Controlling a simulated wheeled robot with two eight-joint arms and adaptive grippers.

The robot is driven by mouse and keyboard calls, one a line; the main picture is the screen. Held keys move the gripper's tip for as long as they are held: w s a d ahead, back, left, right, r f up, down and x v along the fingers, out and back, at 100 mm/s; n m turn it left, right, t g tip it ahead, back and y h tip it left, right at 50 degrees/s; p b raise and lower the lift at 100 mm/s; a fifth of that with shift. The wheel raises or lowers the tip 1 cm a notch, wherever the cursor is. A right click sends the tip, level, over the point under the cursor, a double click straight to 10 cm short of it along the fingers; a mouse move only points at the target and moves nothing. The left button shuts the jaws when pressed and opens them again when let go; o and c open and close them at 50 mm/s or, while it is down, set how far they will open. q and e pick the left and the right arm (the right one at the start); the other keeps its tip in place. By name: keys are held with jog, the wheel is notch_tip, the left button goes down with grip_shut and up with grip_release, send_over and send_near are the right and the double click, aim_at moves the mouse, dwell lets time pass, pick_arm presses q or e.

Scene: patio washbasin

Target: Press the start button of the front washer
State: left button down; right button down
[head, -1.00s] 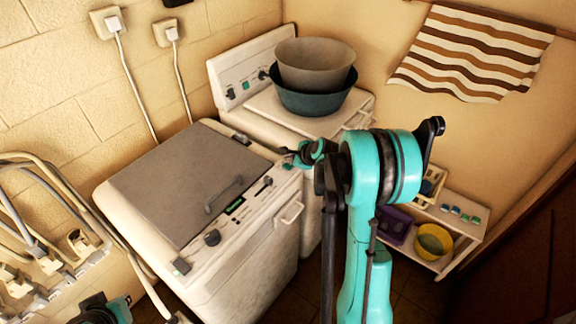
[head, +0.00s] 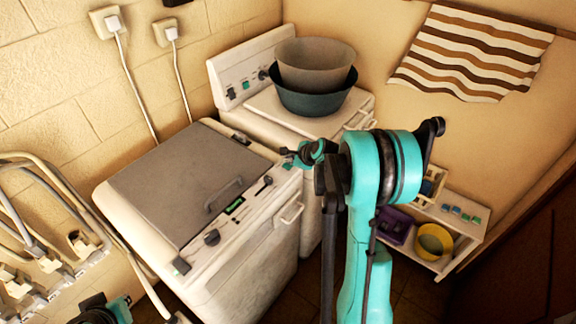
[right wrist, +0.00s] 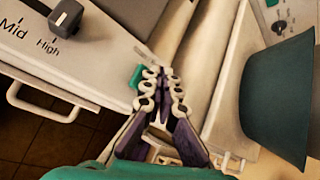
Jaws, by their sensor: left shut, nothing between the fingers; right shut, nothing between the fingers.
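The front washer (head: 150,175) has a grey lid and a white front panel with dark knobs and a small green display. A green button (right wrist: 136,76) sits at the panel's right end, past the knob marked Mid and High. My right gripper (right wrist: 157,72) is shut and empty, its tips right beside that button; I cannot tell whether they touch it. In the head view the right gripper (head: 291,158) is over the panel's far right corner and largely hides the button. My left gripper (head: 122,309) shows partly at the bottom left, shut and away from the washer's panel.
A back washer (head: 240,112) carries a dark green basin (head: 310,100) with a grey bowl (head: 316,62) in it. The basin also stands right of my gripper in the wrist view (right wrist: 268,105). A low shelf (head: 462,228) holds a yellow bucket (head: 434,241). Hoses are at left.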

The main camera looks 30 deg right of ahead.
aim_at(289, 166)
jog(key=shift+f, duration=0.35)
jog(key=shift+f+b, duration=0.45)
jog(key=shift+b, duration=0.3)
dwell(0.3)
jog(key=shift+r, duration=0.1)
dwell(0.6)
jog(key=shift+r+p, duration=0.55)
jog(key=shift+r, duration=0.25)
jog(key=shift+r+p, duration=1.65)
jog(key=shift+r, duration=0.9)
